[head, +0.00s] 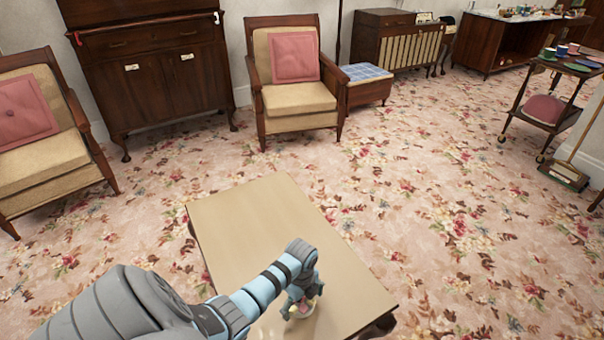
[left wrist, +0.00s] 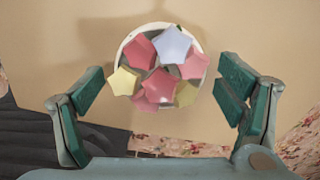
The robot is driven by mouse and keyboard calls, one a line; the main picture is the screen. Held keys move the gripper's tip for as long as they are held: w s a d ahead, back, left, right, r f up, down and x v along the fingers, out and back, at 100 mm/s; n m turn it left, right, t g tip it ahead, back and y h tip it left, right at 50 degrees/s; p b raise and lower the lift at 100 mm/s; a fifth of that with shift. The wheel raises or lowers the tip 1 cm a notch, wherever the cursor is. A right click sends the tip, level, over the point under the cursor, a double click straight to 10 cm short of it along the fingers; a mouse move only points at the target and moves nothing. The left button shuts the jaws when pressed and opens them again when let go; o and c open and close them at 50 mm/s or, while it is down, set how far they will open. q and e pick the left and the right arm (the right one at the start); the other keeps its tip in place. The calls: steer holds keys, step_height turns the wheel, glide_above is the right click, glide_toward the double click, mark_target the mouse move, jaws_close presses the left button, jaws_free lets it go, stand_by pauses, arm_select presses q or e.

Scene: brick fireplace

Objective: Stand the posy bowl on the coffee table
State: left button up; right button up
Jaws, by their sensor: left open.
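The posy bowl (left wrist: 128,49) is a round white bowl filled with pink, yellow and pale lilac star-shaped flowers. In the left wrist view it lies beyond and between my open fingers, with a gap on either side. In the head view the bowl (head: 289,313) is on the coffee table (head: 240,215) near its front edge, partly hidden by my left gripper (head: 303,300). My left gripper also shows in the left wrist view (left wrist: 162,100), open with green pads and holding nothing. My right gripper is out of view.
The tan tabletop behind the bowl is bare. Floral carpet surrounds the table. Armchairs with pink cushions (head: 293,57) and a dark cabinet (head: 150,65) stand at the back. A trolley (head: 545,100) stands at the right.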

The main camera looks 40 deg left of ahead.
arm_select(q)
step_height(320, 180, up, 12)
steer(key=p, duration=0.5)
steer(key=shift+f, duration=0.1)
